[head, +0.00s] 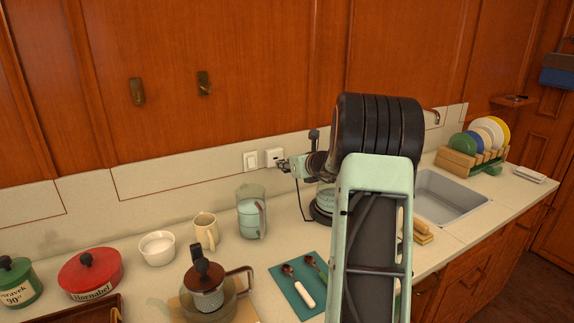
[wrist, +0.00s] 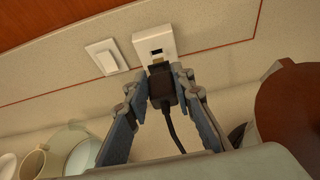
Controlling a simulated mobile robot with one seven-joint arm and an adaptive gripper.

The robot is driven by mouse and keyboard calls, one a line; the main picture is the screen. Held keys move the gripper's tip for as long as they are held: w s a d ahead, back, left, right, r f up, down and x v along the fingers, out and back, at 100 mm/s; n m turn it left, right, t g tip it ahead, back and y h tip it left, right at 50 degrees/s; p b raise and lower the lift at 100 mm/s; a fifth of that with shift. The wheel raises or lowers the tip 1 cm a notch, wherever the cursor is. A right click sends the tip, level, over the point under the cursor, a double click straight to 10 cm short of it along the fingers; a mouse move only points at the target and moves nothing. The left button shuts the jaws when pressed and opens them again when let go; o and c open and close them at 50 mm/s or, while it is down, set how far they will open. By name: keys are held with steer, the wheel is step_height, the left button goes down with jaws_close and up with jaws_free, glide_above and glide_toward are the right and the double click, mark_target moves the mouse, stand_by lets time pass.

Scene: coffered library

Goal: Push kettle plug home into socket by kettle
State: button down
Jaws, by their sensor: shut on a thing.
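My gripper (head: 284,166) is shut on the dark kettle plug (wrist: 161,84), which sits between both fingertips in the wrist view (wrist: 163,90). The plug's light metal end points at the lower part of the white wall socket (wrist: 153,40). Some of that metal shows between the plug body and the socket, so the body is apart from the socket face. I cannot tell how far the tip reaches in. The socket also shows in the head view (head: 274,156). The black cord (head: 300,205) hangs toward the kettle (head: 324,201), mostly hidden behind my arm.
A white switch (head: 250,160) is left of the socket. A glass jug (head: 251,218), beige mug (head: 206,231) and white bowl (head: 157,248) stand on the counter to the left. A sink (head: 447,196) and dish rack (head: 462,165) are at right.

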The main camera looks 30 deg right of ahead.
steer(key=shift+w+d+p, duration=0.1)
steer(key=shift+w+p, duration=0.35)
steer(key=shift+w, duration=1.2)
steer(key=c, duration=1.6)
jaws_free()
steer(key=v, duration=1.2)
